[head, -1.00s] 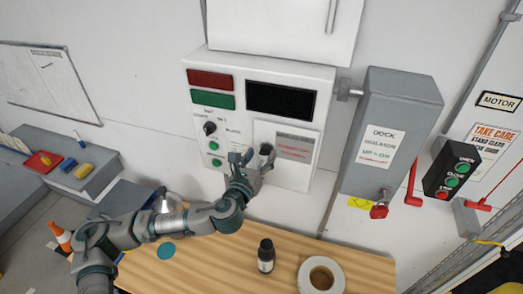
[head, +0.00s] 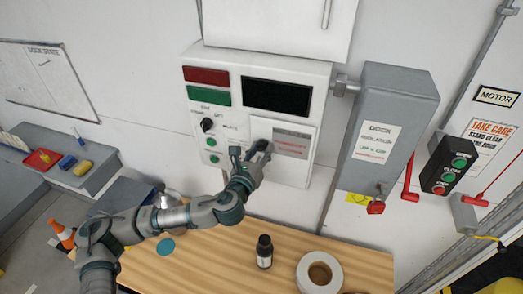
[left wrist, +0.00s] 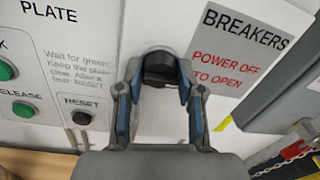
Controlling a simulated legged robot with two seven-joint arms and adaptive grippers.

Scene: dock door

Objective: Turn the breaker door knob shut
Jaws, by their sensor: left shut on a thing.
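The breaker door (head: 298,170) is a white panel on the control box, lying flat against its front as far as I can see. My left gripper (left wrist: 160,85) is shut on the knob, one finger on each side. In the head view the left gripper (head: 252,156) covers most of the knob. My right gripper is in neither view.
The control box has a black screen (head: 276,97), red and green panels, a selector (head: 207,124) and green buttons. A grey isolator box (head: 388,125) stands right. Below, a wooden bench (head: 225,250) holds a dark bottle (head: 264,251) and a white tape roll (head: 319,272).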

